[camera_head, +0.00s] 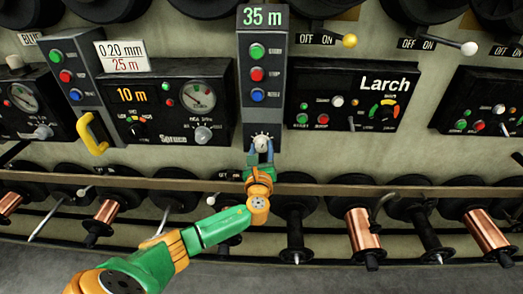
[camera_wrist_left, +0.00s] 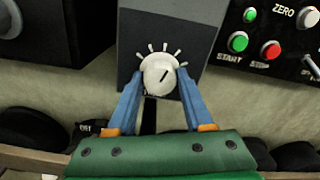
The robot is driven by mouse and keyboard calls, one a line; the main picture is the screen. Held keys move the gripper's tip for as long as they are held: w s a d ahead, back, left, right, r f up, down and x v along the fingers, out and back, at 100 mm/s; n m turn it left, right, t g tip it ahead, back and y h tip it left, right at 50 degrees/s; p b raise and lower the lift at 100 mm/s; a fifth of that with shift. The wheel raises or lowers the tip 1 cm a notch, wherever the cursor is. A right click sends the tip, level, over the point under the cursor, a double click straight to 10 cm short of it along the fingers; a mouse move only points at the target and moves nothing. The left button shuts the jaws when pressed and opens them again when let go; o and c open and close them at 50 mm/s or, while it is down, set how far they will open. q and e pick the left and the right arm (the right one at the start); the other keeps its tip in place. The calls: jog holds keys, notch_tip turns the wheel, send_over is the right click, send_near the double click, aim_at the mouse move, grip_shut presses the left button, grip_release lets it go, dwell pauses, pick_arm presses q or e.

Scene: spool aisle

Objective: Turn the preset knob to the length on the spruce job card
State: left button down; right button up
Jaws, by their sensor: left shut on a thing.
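The white preset knob (camera_head: 262,141) is at the foot of a grey upright panel, below a display (camera_head: 263,17) reading "35 m". In the left wrist view the knob (camera_wrist_left: 159,76) has white tick marks around its top, and its dark pointer line tilts up to the right. My left gripper (camera_head: 260,155) is shut on the knob, one blue finger on each side, as the left wrist view (camera_wrist_left: 160,88) shows. The job card (camera_head: 122,57) reads "0.20 mm" and, in red, "25 m". It sits above the Spruce box (camera_head: 172,125), whose display reads "10 m". My right gripper is not in view.
The Larch box (camera_head: 345,95) is right of the panel. Green, red and blue buttons (camera_head: 257,74) sit above the knob. A yellow handle (camera_head: 92,134) sticks out at left. A rail (camera_head: 330,189) and spools, some copper (camera_head: 363,230), run below.

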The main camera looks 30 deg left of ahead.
pick_arm(q)
jog(key=n+b, duration=0.1)
jog(key=n, duration=0.4)
jog(key=shift+f+n+b, duration=0.15)
jog(key=shift+n+b, duration=0.15)
jog(key=shift+b, duration=0.05)
jog(key=shift+n+b, duration=0.65)
jog(key=shift+n, duration=1.15)
jog(key=shift+c, duration=1.5)
grip_release()
jog(key=v, duration=0.7)
jog(key=shift+p, duration=0.4)
jog(key=shift+s, duration=0.1)
